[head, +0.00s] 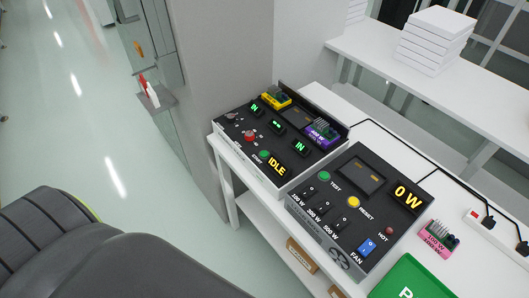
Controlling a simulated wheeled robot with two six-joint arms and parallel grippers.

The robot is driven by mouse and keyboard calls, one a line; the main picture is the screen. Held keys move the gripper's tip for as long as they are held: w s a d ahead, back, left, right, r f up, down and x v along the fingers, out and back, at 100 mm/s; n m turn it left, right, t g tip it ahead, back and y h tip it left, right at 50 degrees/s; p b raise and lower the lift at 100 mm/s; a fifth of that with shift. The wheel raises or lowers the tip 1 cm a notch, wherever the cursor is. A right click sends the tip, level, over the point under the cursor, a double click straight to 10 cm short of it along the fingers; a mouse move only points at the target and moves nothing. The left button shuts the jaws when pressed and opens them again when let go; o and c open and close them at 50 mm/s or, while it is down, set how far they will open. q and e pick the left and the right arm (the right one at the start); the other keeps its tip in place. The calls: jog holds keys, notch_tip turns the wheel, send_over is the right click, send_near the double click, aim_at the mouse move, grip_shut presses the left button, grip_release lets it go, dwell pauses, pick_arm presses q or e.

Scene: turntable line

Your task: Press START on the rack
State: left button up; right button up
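The rack (232,120) is a black panel on a white body, standing on the far end of the white table. Its green START button (264,154) sits at the front edge, beside a yellow "IDLE" display (276,167). A red button (249,137) is a little further left. Green displays on the panel show "IN" and one short unclear reading. A yellow module (275,97) and a purple module (322,132) sit along the rear of the rack. Nothing touches the START button. Neither of my grippers is in view.
A second black unit (325,215) with switches, TEST and RESET buttons and a "0 W" display stands right of the rack. A pink module (439,238), a green tray (412,279) and a power strip (497,232) lie further right. A grey pillar (225,75) rises behind the rack.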

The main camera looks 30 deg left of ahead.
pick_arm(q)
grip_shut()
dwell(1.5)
